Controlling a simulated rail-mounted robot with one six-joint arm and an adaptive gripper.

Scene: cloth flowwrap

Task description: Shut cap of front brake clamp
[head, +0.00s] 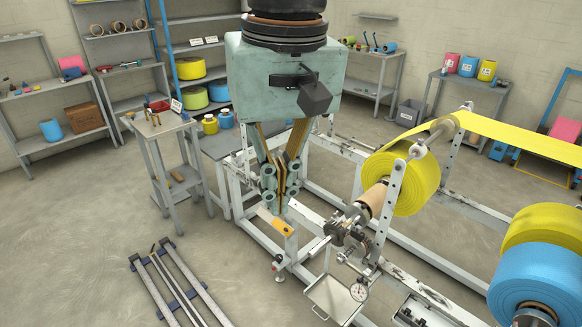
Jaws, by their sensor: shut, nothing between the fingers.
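The yellow film roll (412,180) sits on a shaft carried by a perforated upright (392,208) of the white frame. A dark metal clamp assembly (347,232), likely the front brake clamp, is at the near end of that shaft, below and left of the roll. Its cap is too small to make out, and I cannot tell how far open it is. My gripper (279,207) hangs down from above, left of the clamp in the picture and apart from it. Its fingers are together and empty.
An orange-and-white piece (275,222) shows just below my fingertips. A metal tray (333,297) and a round dial gauge (359,291) are below the clamp. Blue and yellow rolls (540,275) stand at the right. Rails (180,285) lie on the floor at left.

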